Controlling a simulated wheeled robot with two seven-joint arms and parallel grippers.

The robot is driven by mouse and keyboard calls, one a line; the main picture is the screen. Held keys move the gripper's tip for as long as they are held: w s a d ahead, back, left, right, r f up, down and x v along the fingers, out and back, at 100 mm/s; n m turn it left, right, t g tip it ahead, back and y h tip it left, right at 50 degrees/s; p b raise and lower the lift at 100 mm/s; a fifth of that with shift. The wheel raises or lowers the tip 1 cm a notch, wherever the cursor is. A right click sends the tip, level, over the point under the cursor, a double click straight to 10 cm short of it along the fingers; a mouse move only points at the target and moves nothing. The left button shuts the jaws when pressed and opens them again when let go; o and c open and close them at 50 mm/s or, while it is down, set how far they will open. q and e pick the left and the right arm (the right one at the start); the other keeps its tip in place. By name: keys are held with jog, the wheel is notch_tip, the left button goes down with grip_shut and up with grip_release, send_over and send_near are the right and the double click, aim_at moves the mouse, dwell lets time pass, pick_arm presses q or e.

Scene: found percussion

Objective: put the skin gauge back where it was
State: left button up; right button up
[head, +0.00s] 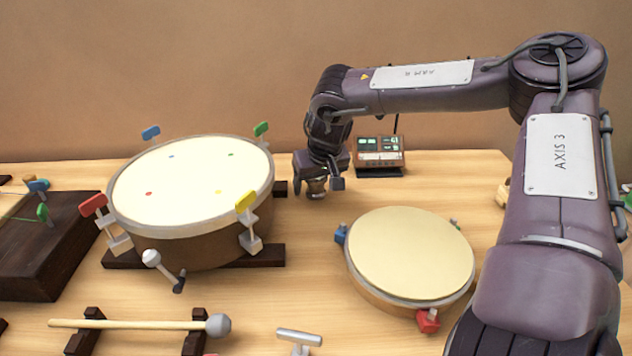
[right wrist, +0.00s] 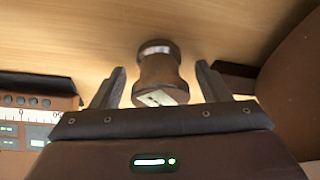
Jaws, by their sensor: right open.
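A small brown waisted piece (right wrist: 160,72), which looks like the skin gauge, is between the two fingers of my right gripper (right wrist: 161,88) in the right wrist view. It has a pale band at its far end and a pale mark on its near face. The fingers are apart, with a gap on each side of it. In the head view my right gripper (head: 319,187) is low over the table, between the large drum and the display unit. The piece (head: 316,187) is partly hidden there. My left gripper is not in view.
The large drum (head: 190,180) with coloured keys stands left of my right gripper. A display unit (head: 380,150) is just right of it. A smaller drum (head: 412,255) is in front. A mallet (head: 140,324) lies on dark rests at front left.

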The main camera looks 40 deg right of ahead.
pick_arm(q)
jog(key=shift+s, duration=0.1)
pick_arm(e)
jog(key=shift+r, duration=0.35)
jog(key=v, duration=0.3)
jog(key=shift+w+p, duration=0.1)
jog(key=shift+p, duration=0.3)
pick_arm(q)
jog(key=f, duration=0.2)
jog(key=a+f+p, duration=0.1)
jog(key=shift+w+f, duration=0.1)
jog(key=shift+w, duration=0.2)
pick_arm(e)
jog(key=v, duration=0.8)
jog(key=shift+s+r, duration=0.25)
jog(key=shift+s, duration=0.05)
